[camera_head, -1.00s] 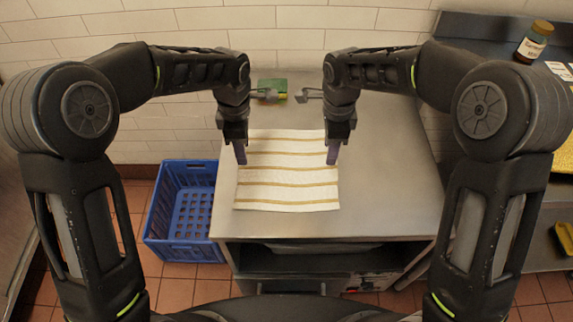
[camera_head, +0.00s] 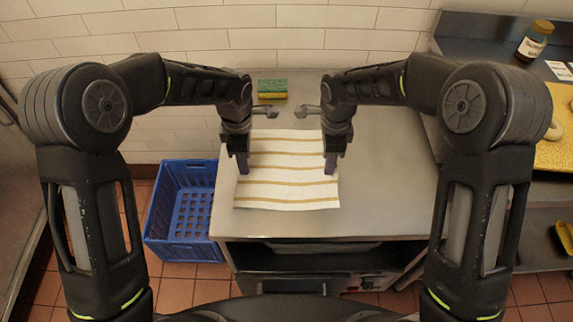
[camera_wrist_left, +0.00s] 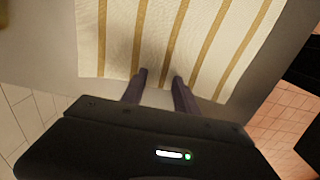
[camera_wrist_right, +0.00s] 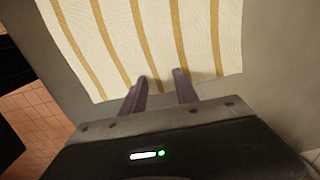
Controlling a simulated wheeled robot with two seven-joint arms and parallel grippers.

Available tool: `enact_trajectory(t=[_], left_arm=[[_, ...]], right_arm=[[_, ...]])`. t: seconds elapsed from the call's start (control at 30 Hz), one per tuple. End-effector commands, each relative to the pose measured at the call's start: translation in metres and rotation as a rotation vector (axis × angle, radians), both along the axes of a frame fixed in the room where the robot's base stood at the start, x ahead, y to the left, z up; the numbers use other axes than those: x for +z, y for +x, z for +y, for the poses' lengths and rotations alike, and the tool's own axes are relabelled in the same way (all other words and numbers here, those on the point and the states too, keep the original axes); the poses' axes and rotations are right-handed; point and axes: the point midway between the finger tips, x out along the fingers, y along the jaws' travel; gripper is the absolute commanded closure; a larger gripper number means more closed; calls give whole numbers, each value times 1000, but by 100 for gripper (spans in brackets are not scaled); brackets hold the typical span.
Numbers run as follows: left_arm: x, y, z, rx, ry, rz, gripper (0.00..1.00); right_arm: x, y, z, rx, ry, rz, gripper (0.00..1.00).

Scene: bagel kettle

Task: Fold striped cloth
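The striped cloth (camera_head: 287,190), white with tan stripes, lies flat and spread out on the steel table. My left gripper (camera_head: 243,168) is at the cloth's left edge and my right gripper (camera_head: 331,168) is at its right edge. In the left wrist view the cloth (camera_wrist_left: 170,35) lies just beyond the two parted, empty fingers (camera_wrist_left: 160,80). In the right wrist view the cloth (camera_wrist_right: 150,40) reaches the two parted, empty fingers (camera_wrist_right: 160,82). I cannot tell whether the fingertips touch the cloth.
A green and yellow sponge (camera_head: 272,88) lies at the back of the steel table (camera_head: 385,190). A blue crate (camera_head: 165,205) stands on the floor to the left. A counter at the right holds a jar (camera_head: 534,41) and a yellow board (camera_head: 556,155). The table right of the cloth is clear.

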Motion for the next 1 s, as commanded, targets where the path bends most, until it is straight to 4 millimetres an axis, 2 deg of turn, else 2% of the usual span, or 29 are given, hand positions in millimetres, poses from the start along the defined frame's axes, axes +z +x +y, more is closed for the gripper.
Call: enact_trajectory(t=[0.83, 1.0], left_arm=[[-1, -1, 0, 0, 1, 2, 100], [-1, -1, 0, 0, 1, 2, 100]], right_arm=[[-1, -1, 0, 0, -1, 2, 100], [-1, -1, 0, 0, -1, 2, 100]])
